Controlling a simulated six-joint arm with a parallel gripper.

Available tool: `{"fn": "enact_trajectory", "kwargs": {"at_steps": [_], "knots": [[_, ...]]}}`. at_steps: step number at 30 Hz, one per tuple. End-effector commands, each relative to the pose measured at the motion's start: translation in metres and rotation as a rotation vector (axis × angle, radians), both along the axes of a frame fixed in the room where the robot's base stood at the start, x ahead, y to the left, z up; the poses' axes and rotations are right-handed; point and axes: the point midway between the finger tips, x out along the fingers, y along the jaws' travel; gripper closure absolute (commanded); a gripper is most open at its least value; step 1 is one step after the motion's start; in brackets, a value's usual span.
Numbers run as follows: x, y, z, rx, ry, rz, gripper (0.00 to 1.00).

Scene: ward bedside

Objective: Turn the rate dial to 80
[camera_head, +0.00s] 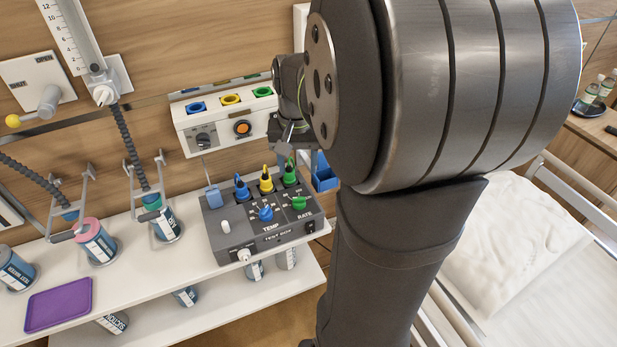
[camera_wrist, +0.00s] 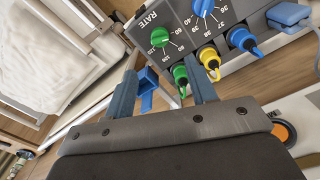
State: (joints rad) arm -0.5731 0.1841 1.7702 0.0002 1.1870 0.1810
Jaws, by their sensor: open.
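The green rate dial (camera_head: 298,203) is on the sloped face of the grey test box (camera_head: 228,243), above the word RATE. The dial also shows in the wrist view (camera_wrist: 160,37), with numbers around it; I cannot tell its exact setting. My gripper (camera_wrist: 160,66) is open and empty, its two blue-grey fingers apart. In the wrist view the dial lies beyond the fingertips, with no contact visible. In the head view my gripper is partly hidden behind my arm, over the back right of the box.
The blue temp dial (camera_head: 265,213) is left of the rate dial. Blue, yellow and green plugs (camera_head: 265,180) with cables stand behind the dials, the green one (camera_wrist: 180,76) close to my fingers. A blue holder (camera_head: 325,172) is right of the box; a white wall unit (camera_head: 180,118) is behind.

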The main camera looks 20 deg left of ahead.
Motion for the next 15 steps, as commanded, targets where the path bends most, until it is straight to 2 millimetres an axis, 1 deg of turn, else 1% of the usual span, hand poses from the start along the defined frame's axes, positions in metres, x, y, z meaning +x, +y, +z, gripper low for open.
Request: {"fn": "enact_trajectory", "kwargs": {"at_steps": [1, 3, 9, 12, 15], "knots": [[-0.001, -0.001, -0.013, -0.003, 0.005, 0.0, 0.49], [-0.001, 0.0, -0.028, -0.003, 0.004, 0.0, 0.49], [-0.001, 0.0, -0.069, -0.002, 0.003, 0.001, 0.49], [-0.001, 0.0, -0.084, -0.001, 0.003, 0.001, 0.49], [0.0, 0.0, -0.095, -0.001, 0.002, 0.001, 0.49]]}}
